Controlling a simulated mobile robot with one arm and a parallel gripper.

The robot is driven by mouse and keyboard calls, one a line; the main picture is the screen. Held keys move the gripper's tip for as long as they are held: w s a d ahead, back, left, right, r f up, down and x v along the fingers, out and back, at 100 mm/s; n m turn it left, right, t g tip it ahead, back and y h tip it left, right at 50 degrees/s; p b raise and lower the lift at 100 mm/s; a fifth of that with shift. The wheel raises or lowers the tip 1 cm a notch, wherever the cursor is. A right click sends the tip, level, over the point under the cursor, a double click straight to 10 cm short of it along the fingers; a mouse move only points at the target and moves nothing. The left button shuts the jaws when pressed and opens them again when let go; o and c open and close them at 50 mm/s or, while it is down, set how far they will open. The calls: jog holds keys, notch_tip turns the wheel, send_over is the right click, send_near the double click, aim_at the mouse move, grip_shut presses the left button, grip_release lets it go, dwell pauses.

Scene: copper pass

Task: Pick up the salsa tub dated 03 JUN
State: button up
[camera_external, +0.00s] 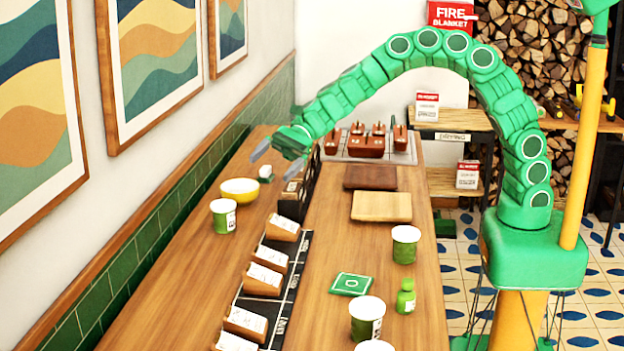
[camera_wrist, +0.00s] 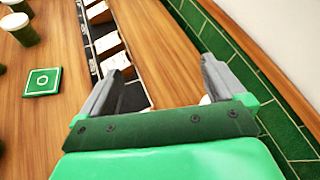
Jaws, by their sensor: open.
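Several green tubs with white lids stand on the counter in the external view: one at the left near the wall (camera_external: 223,217), one at the right (camera_external: 405,246), one at the front (camera_external: 367,322) and one cut off by the bottom edge (camera_external: 374,346). Their labels are too small to read, so I cannot tell which is dated 03 JUN. My gripper (camera_external: 277,160) is open and empty above the counter's far left part, apart from all these tubs. In the wrist view my gripper (camera_wrist: 162,70) has its fingers spread, and a tub (camera_wrist: 20,30) shows at the upper left.
A yellow bowl (camera_external: 240,190) stands near the wall below my gripper. A row of boxes with white tops (camera_external: 264,278) on a dark strip divides the counter. A green square card (camera_external: 351,284), a green bottle (camera_external: 406,297) and two wooden boards (camera_external: 381,206) lie or stand on the right side.

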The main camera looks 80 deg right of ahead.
aim_at(230, 202)
jog(key=shift+w+d+f+m+t+h, duration=0.45)
jog(key=shift+w+d+f+m, duration=0.65)
jog(key=shift+w+f, duration=0.85)
jog(key=shift+w+d+f+m+t+h, duration=0.45)
jog(key=shift+w+d+f+m, duration=0.7)
jog(key=shift+w+f, duration=0.75)
jog(key=shift+w+d+f+m+t+h, duration=0.3)
jog(key=shift+w+d+f+m+t, duration=0.4)
jog(key=shift+w+f+m, duration=0.95)
jog(key=shift+w+a+f+n, duration=0.15)
jog(key=shift+w+a+f, duration=0.25)
jog(key=shift+w+f, duration=0.25)
jog(key=shift+w+a+f+n, duration=0.15)
jog(key=shift+w+a+f, duration=0.2)
jog(key=shift+w+f, duration=0.25)
jog(key=shift+x, duration=1)
jog(key=shift+r, duration=0.1)
jog(key=c, duration=1.1)
